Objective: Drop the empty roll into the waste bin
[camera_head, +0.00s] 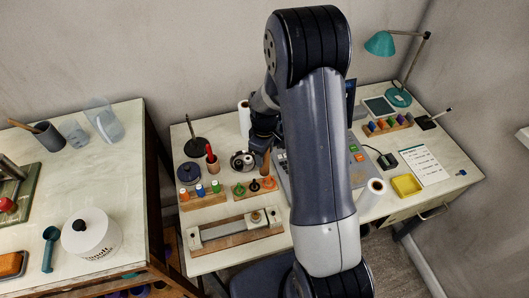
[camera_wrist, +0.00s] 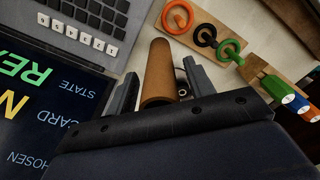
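The empty roll, a plain brown cardboard tube, stands between the fingers of my gripper in the wrist view (camera_wrist: 158,70). My gripper (camera_wrist: 160,88) has one finger on each side of it, with a narrow gap visible at the right finger, so it looks open around the tube. In the head view the brown tube (camera_head: 266,160) shows just below my gripper (camera_head: 264,138), over the desk left of the card terminal. My arm hides part of the desk there. I cannot make out a waste bin in either view.
The terminal (camera_head: 290,185) is close beside the gripper. White rolls stand behind (camera_head: 244,112) and at the front right (camera_head: 371,192). A side table (camera_head: 130,200) is at left.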

